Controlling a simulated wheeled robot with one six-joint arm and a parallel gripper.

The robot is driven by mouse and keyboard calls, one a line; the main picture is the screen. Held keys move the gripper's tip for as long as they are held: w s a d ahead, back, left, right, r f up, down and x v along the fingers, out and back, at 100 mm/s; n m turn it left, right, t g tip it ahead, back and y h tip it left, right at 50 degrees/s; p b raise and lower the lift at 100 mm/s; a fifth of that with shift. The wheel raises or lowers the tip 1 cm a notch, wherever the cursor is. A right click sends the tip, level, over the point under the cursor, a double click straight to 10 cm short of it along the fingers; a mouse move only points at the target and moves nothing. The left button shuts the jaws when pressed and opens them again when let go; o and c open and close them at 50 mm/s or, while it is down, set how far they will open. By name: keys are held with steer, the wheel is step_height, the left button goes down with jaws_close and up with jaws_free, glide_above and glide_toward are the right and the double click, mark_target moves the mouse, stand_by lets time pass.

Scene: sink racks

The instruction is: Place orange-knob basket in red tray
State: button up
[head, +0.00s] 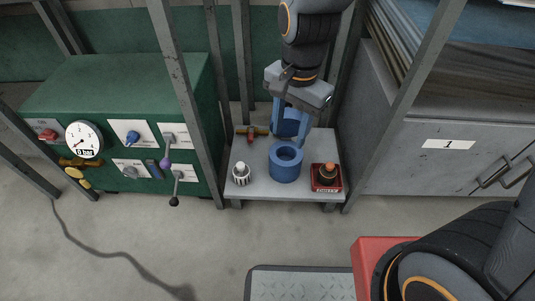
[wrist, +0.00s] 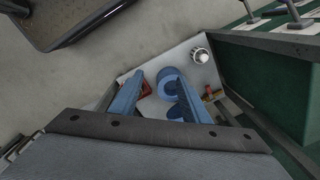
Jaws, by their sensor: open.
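A dark piece with an orange knob (head: 327,170) stands in a small red square tray (head: 326,188) with a white label, at the right front of the grey shelf (head: 262,191). In the wrist view only bits of the red tray (wrist: 147,88) show beside my left finger, and the orange knob is hidden. My gripper (head: 289,138) points down, open and empty, over the back of the shelf, behind and above a blue hollow cylinder (head: 286,163). In the wrist view the blue cylinder (wrist: 167,81) shows between my fingers; I cannot tell whether they touch it.
A white-topped ribbed piece (head: 241,174) stands at the shelf's left front. A red and brass valve-like piece (head: 251,133) lies at the back left. Grey posts (head: 186,100) frame the shelf; a green gauge cabinet (head: 125,85) and grey cabinet (head: 430,150) flank it.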

steer(key=s+a+r+n, duration=0.2)
steer(key=s+r+n, duration=0.1)
steer(key=s+n, duration=0.3)
steer(key=s+a+r+n, duration=0.2)
steer(key=s+r+n, duration=0.1)
steer(key=s+n, duration=0.4)
steer(key=shift+a+n+y, duration=0.25)
steer(key=shift+n+y, duration=0.05)
steer(key=shift+n, duration=0.1)
steer(key=shift+w+r, duration=0.1)
steer(key=d+r+m+p, duration=0.3)
steer(key=d+r+p, duration=0.7)
steer(key=r+p, duration=0.3)
steer(key=d+r+m+h+p, duration=0.1)
steer(key=d+r+m+p, duration=0.2)
steer(key=d+r+p, duration=0.7)
step_height(320, 180, up, 4)
steer(key=p, duration=0.8)
steer(key=shift+s+d+f+m, duration=0.2)
steer(key=shift+d+m, duration=0.1)
steer(key=shift+d, duration=0.1)
